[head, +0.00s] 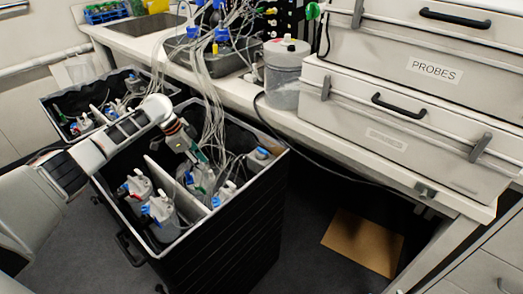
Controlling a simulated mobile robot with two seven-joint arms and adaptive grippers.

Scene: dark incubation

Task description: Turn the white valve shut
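My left arm comes in from the left over the black bin (225,240). My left gripper (200,158) points down into the bin, close to the tubes and bottle tops at its far side. Its fingertips are small and partly lost among the tubes, so I cannot tell whether it is open or touches anything. White bottles (163,215) with blue, white and red fittings stand in the bin's near left compartment. More fittings (222,193) show in the right compartment. I cannot single out the white valve among these small parts. My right gripper is not in view.
Clear tubes (212,95) run from the bench down into the bin. A second bin (52,112) stands behind on the left. A clear jar (284,75) and white PROBES cases (405,45) stand on the bench. A brown cardboard sheet (362,243) lies on the floor to the right.

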